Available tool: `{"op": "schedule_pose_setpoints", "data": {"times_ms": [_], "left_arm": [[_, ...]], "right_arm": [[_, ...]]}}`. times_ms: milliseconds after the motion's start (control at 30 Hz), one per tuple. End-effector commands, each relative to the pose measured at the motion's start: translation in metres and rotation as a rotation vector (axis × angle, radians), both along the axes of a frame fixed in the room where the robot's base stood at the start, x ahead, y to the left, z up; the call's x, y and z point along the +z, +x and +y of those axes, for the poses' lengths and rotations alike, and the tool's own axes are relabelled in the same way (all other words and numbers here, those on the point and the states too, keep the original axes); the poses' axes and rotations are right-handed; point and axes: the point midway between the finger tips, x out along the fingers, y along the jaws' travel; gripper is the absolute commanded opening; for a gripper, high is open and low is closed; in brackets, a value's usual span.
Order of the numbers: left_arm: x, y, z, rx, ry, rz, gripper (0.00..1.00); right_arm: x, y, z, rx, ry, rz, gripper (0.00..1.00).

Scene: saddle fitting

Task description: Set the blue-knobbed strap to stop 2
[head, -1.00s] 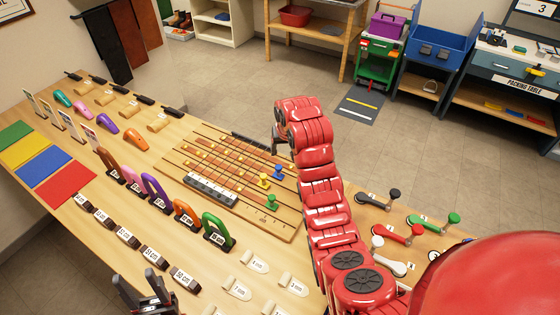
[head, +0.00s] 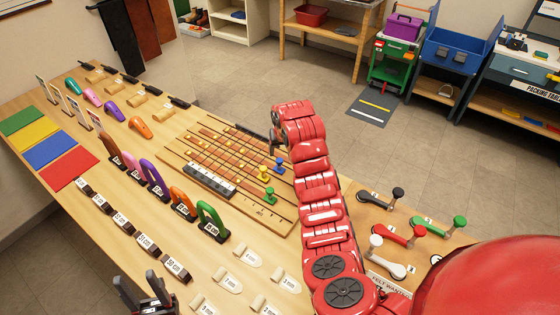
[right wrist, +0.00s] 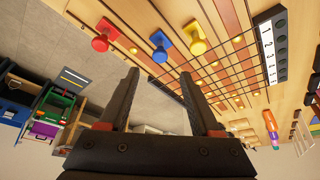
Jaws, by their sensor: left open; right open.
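The blue knob (head: 279,165) stands on a thin dark strap near the right end of the wooden strap board (head: 285,219). It also shows in the right wrist view (right wrist: 160,40), between a red knob (right wrist: 100,43) and a yellow knob (right wrist: 195,38). A strip numbered from 1 (head: 209,179) lies across the board; I cannot tell which stop the blue strap is at. My right gripper (right wrist: 158,76) is open and empty, its fingertips apart from the blue knob. In the head view its arm hides the board's far right. My left gripper (head: 146,290) is open and empty at the bench's front edge.
A yellow knob (head: 264,172) and a green knob (head: 268,195) stand close to the blue one. Coloured arches (head: 213,221) stand at the board's near left. Levers (head: 407,234) lie to the right of my right arm. Labelled rolls (head: 237,255) lie in front.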

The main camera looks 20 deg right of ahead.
Motion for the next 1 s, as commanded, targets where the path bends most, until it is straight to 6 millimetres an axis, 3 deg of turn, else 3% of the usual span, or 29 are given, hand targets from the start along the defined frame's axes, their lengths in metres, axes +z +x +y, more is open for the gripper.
{"op": "schedule_pose_setpoints", "data": {"times_ms": [133,433,867,900,1000], "left_arm": [[-0.010,0.000,0.000,0.000,0.000,0.000,0.50],[-0.027,0.000,0.000,0.000,0.000,0.000,0.50],[-0.029,0.000,0.000,0.000,0.000,0.000,0.50],[-0.029,0.000,0.000,0.000,0.000,0.000,0.50],[-0.029,0.000,0.000,0.000,0.000,0.000,0.50]], "right_arm": [[-0.030,0.010,-0.001,-0.001,0.002,0.004,0.64],[-0.065,0.025,-0.003,-0.002,0.001,0.003,0.64],[-0.069,0.029,-0.003,0.001,-0.001,-0.004,0.64],[-0.070,0.029,-0.003,0.001,-0.001,-0.003,0.63],[-0.070,0.029,-0.004,0.001,-0.001,-0.003,0.45]]}}
